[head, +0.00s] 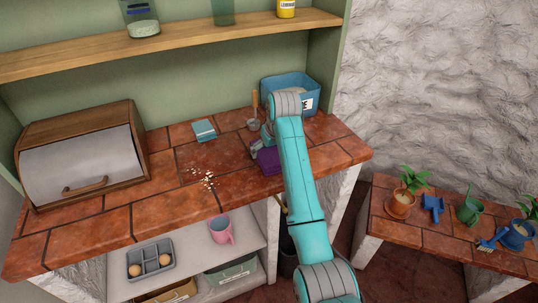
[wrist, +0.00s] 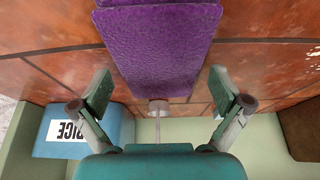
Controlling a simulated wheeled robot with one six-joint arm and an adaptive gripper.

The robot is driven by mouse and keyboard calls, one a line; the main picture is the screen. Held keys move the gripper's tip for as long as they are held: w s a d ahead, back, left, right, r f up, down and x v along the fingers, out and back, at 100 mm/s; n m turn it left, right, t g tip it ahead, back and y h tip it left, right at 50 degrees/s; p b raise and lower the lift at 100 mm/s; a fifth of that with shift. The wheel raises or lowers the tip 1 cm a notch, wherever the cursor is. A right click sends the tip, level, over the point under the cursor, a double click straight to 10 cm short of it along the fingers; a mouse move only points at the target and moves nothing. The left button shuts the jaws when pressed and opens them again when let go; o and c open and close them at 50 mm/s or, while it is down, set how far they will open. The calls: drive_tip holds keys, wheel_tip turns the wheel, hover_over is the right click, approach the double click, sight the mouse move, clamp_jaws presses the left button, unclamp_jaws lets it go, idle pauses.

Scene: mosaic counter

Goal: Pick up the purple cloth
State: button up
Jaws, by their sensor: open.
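The purple cloth (head: 268,160) lies on the terracotta-tiled counter, partly hidden by my arm in the head view. In the wrist view the cloth (wrist: 160,50) is a long purple strip running from the top edge down to between my fingers. My gripper (wrist: 160,92) is open, with one finger on each side of the cloth and gaps between. In the head view my gripper (head: 262,147) is at the cloth's back edge, mostly behind my arm. I cannot tell its exact height above the counter.
A blue rice bin (head: 290,92) stands behind my arm. A small grey item with a wooden handle (head: 254,110) is near it. A teal folded cloth (head: 204,130), pale crumbs (head: 207,180) and a wooden bread box (head: 85,155) are to the left. A shelf (head: 180,45) runs above.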

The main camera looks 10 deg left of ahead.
sight(269, 152)
drive_tip(key=shift+w+f, duration=0.1)
drive_tip(key=shift+f, duration=0.2)
drive_tip(key=c, duration=0.9)
wheel_tip(269, 152, up, 10)
drive_tip(key=shift+r, duration=0.1)
drive_tip(key=o, duration=0.5)
drive_tip(key=c, duration=0.4)
drive_tip(key=shift+o, duration=0.2)
drive_tip(key=shift+a, duration=0.15)
